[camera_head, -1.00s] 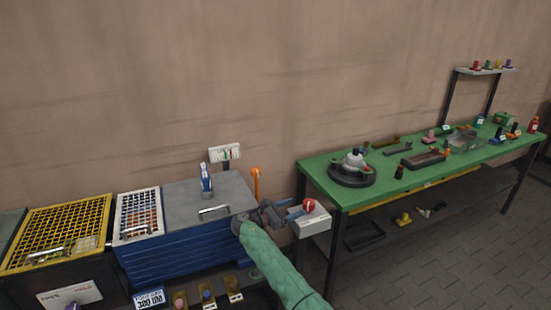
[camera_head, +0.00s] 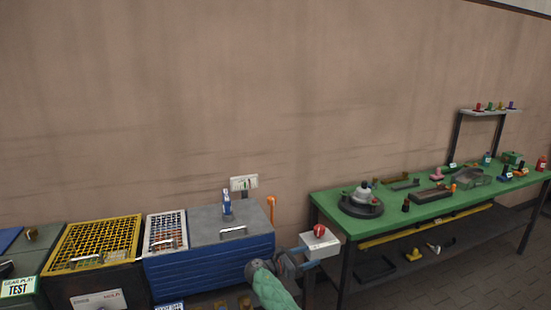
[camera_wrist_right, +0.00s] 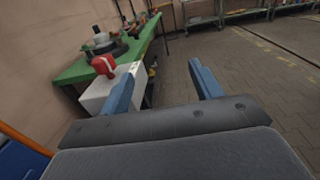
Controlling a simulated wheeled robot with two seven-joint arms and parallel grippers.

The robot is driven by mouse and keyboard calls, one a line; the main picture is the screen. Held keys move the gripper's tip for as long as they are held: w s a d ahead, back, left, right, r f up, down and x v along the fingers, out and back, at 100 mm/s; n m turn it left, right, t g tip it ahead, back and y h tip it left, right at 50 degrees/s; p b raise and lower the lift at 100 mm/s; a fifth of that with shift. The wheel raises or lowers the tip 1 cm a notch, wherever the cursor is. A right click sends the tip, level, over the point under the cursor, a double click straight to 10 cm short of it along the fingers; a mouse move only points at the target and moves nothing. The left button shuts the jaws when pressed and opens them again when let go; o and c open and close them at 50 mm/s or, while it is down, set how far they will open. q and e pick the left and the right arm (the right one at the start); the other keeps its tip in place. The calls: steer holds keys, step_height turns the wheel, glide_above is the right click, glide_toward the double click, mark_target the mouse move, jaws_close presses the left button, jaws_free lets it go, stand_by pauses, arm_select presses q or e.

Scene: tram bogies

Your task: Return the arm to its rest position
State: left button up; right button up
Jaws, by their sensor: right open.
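My right arm, in a green sleeve, comes in from the bottom of the head view. Its gripper (camera_head: 300,258) is in front of the right end of the blue cabinet, beside the white box with a red button (camera_head: 319,243). In the right wrist view the two blue fingers of the right gripper (camera_wrist_right: 165,85) are apart with nothing between them. The white box (camera_wrist_right: 97,92) is just left of the left finger there; I cannot tell if they touch. My left gripper is not in view.
A blue cabinet (camera_head: 205,268) with a grey lid stands left of the gripper. A green workbench (camera_head: 440,207) with several parts stands at the right. An orange post (camera_head: 271,210) rises behind the cabinet. The floor right of the gripper is clear in the wrist view.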

steer(key=w+a+f+m+t+y, duration=0.4)
steer(key=a+m+y, duration=0.3)
steer(key=m+y, duration=0.6)
steer(key=s+d+f+m+g+y, duration=0.2)
steer(key=s+d+f+m, duration=0.1)
steer(key=s+f, duration=0.85)
steer(key=s+d+f+m+g+y, duration=0.2)
steer(key=s+f+m+y, duration=0.15)
steer(key=s+f, duration=0.75)
steer(key=s+d+f+g, duration=0.2)
steer(key=s+f, duration=0.6)
steer(key=s, duration=0.7)
steer(key=s+d+f+m+g+h, duration=0.1)
steer(key=s+d+f, duration=0.3)
steer(key=s+f, duration=0.4)
steer(key=s+d+f+g, duration=0.2)
steer(key=s+f, duration=0.7)
steer(key=s, duration=1.3)
steer(key=shift+d+g, duration=0.4)
steer(key=shift+g, duration=0.1)
